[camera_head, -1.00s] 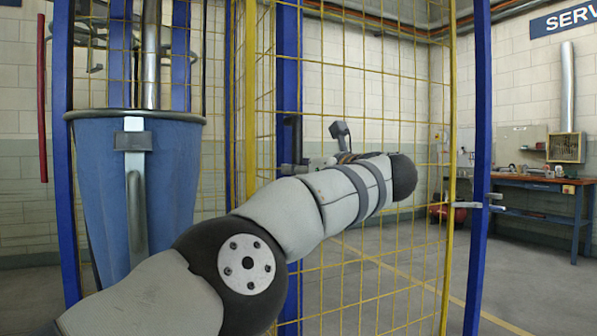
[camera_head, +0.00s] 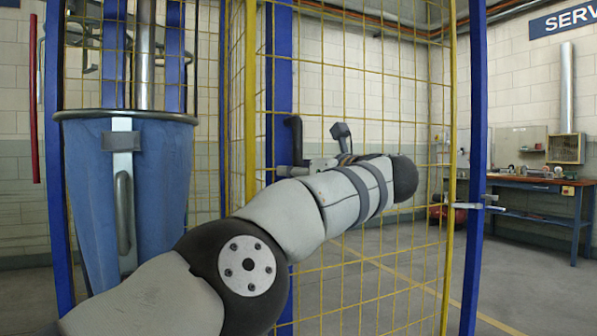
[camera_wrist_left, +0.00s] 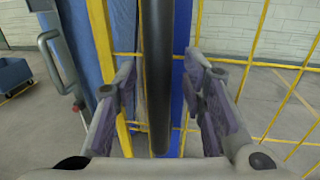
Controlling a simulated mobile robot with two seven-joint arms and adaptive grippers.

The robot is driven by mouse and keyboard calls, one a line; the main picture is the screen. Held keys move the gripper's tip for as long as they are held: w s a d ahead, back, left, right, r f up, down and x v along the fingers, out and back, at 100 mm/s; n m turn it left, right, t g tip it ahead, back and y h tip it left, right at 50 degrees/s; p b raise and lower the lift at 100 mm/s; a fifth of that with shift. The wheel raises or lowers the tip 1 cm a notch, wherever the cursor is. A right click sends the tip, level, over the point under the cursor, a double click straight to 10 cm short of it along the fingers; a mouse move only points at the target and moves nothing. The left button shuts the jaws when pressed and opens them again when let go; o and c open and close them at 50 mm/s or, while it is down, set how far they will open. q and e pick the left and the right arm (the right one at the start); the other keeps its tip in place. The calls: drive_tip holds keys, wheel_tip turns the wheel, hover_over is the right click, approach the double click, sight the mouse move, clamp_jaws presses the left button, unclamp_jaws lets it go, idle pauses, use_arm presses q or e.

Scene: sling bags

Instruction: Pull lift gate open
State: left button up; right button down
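The gate is a yellow wire mesh panel (camera_head: 372,215) with a yellow edge beside blue posts. A black vertical bar handle (camera_head: 293,138) stands by the blue post (camera_head: 278,100). My left gripper (camera_head: 284,170) reaches the handle from the right, partly hidden behind my own arm. In the left wrist view, the black bar (camera_wrist_left: 157,80) runs upright between the two spread fingers of my left gripper (camera_wrist_left: 165,105). A gap shows on both sides of the bar, so the fingers are not closed on it. My right gripper is not in view.
A blue tapered container (camera_head: 92,200) with a metal rim and handle stands at the left. A blue post (camera_head: 477,130) with a latch (camera_head: 475,205) stands at the right. Beyond it are open floor and a workbench (camera_head: 540,185). A blue cart (camera_wrist_left: 14,75) shows in the left wrist view.

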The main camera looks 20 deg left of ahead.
use_arm(q)
drive_tip(key=v, duration=1.2)
